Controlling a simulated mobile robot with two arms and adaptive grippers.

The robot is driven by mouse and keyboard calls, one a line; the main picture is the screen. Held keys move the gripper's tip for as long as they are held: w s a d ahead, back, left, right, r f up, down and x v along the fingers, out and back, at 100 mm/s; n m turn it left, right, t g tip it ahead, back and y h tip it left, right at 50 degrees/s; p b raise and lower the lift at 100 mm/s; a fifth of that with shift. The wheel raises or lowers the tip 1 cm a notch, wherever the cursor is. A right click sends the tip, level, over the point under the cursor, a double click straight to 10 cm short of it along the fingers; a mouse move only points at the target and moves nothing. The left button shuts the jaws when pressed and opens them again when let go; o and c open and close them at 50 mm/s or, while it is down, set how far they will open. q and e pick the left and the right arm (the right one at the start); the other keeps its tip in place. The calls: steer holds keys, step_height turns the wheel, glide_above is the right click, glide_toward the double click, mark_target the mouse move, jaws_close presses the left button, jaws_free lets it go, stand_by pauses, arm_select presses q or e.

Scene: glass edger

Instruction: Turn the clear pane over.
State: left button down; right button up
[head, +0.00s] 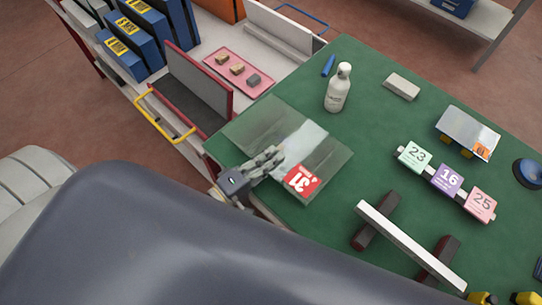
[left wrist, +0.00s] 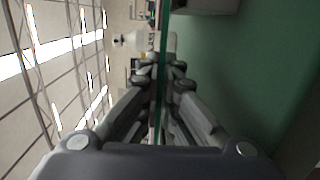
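The clear pane (head: 325,157) is a see-through sheet at the near left edge of the green table. A red label (head: 301,180) with a white 31, upside down in the head view, is at its near right corner. My left gripper (head: 274,158) is at the pane's near edge. In the left wrist view the pane shows edge-on as a thin green line (left wrist: 162,85), with the fingers of my left gripper (left wrist: 165,68) closed on its two faces. The pane looks about level; its gap to the table is hard to judge. My right gripper is not in view.
Numbered blocks (head: 446,180), a small pane on yellow supports (head: 466,128) and a white bar on dark blocks (head: 410,245) are to the right. A cart with a yellow handle (head: 163,117) adjoins the table.

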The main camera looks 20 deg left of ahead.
arm_select(q)
steer(key=shift+f, duration=0.15)
steer(key=c, duration=1.7)
jaws_free()
steer(key=shift+s+f, duration=0.1)
steer(key=shift+f, duration=0.1)
steer(key=v, duration=1.2)
steer(key=shift+r, duration=0.2)
